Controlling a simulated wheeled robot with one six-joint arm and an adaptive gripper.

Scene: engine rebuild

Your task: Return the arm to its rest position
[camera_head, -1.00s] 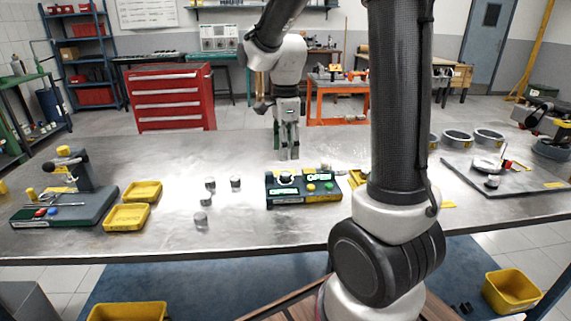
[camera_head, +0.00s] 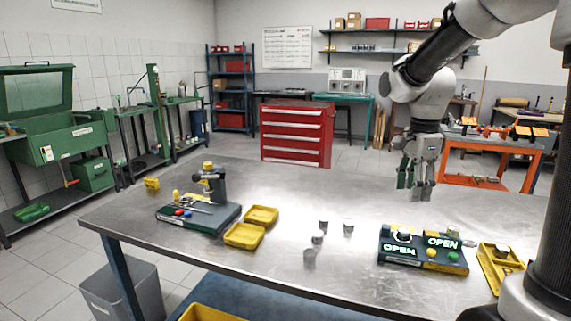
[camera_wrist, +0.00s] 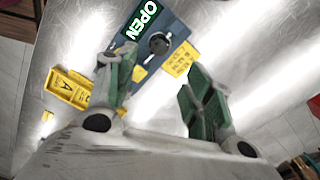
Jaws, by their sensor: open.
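My gripper (camera_head: 416,178) hangs pointing down above the right part of the metal workbench (camera_head: 270,225), fingers apart and nothing between them. In the wrist view my gripper (camera_wrist: 160,95) also shows two separate green-padded fingers. Below it stands a dark control box (camera_head: 425,262) with two lit "OPEN" signs and yellow and green buttons. In the wrist view the box (camera_wrist: 183,28) shows one "OPEN" sign, a dark round part and a yellow label. The gripper is apart from the box.
Several small metal cylinders (camera_head: 317,239) stand mid-bench. Two yellow trays (camera_head: 244,236) and a dark fixture (camera_head: 198,219) are to the left. A yellow tray (camera_head: 491,268) lies right of the box. A red tool cabinet (camera_head: 296,135) and an orange table (camera_head: 480,160) stand behind.

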